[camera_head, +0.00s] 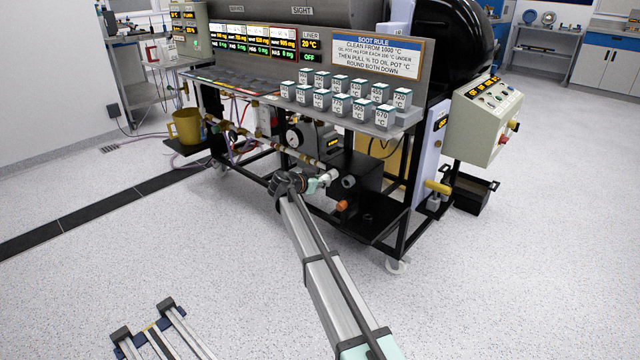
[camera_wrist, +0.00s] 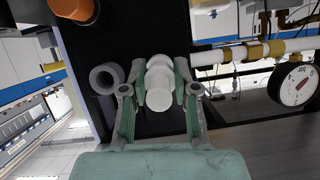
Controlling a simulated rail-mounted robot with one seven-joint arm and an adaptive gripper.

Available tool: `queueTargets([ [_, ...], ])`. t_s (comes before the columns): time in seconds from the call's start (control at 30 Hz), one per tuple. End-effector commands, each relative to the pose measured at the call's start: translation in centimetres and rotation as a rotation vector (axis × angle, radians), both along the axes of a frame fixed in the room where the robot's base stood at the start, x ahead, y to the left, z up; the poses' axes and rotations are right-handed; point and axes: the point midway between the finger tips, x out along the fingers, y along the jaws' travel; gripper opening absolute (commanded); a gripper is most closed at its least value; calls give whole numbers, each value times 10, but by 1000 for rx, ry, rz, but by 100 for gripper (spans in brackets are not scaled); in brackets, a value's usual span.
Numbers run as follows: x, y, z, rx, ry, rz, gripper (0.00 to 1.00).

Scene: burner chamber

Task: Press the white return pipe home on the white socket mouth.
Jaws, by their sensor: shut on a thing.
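My gripper (camera_wrist: 160,91) is shut on the white return pipe (camera_wrist: 160,102), a short stepped white cylinder held between its two green-grey fingers. The pipe's round near end faces the wrist camera. In the head view my gripper (camera_head: 312,184) is low at the front of the rig, with the white pipe (camera_head: 328,177) at its tip. The pipe's far end points at the black box (camera_wrist: 165,25). The white socket mouth is not clearly distinguishable behind the pipe, and I cannot tell whether the two touch.
A grey ring-shaped port (camera_wrist: 105,78) sits close left of the fingers. An orange knob (camera_wrist: 72,8) is at upper left. White piping with brass fittings (camera_wrist: 250,50) and a dial gauge (camera_wrist: 295,86) are at right. A frame leg (camera_head: 405,225) stands right of my gripper.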

Motion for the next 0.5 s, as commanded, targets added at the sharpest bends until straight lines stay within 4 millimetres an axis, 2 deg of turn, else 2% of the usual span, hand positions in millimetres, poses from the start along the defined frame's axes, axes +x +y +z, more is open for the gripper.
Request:
queueTargets([
  [0.23, 7, -5, 0, -2, -1, -2, 0],
  [0.27, 6, -5, 0, -1, -1, -1, 40],
  [0.3, 6, -5, 0, -2, -1, -1, 54],
  [0.33, 6, -5, 0, -2, 0, -1, 59],
  [0.5, 6, -5, 0, -2, 0, -1, 59],
])
